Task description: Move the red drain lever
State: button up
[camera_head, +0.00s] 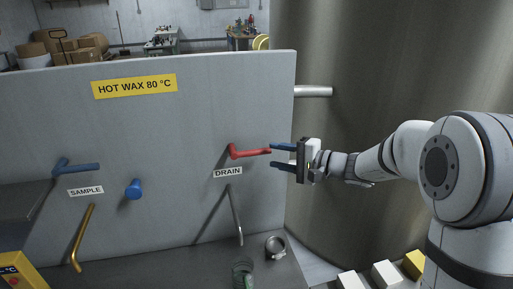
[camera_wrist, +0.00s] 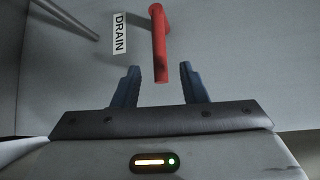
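The red drain lever (camera_head: 250,153) sticks out to the right from the grey panel, above a white "DRAIN" label (camera_head: 228,173). My gripper (camera_head: 280,157) is at the right end of the lever, its two blue fingers open. In the wrist view the red lever (camera_wrist: 159,50) points down toward my gripper (camera_wrist: 160,87), and its free end lies between the open fingertips. There is a gap on each side, and neither finger appears to touch it.
The panel carries a blue sample lever (camera_head: 80,168), a blue knob (camera_head: 134,189) and a yellow "HOT WAX 80 °C" sign (camera_head: 135,87). A metal drain pipe (camera_head: 236,216) hangs below. A glass jar (camera_head: 243,274) and a metal cup (camera_head: 276,246) stand on the shelf. A large tank (camera_head: 385,60) is behind.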

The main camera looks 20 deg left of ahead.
aim_at(260, 153)
jog(key=p+x, duration=0.2)
jog(key=x, duration=0.5)
jog(key=shift+c, duration=0.3)
jog(key=shift+s, duration=0.1)
grip_shut()
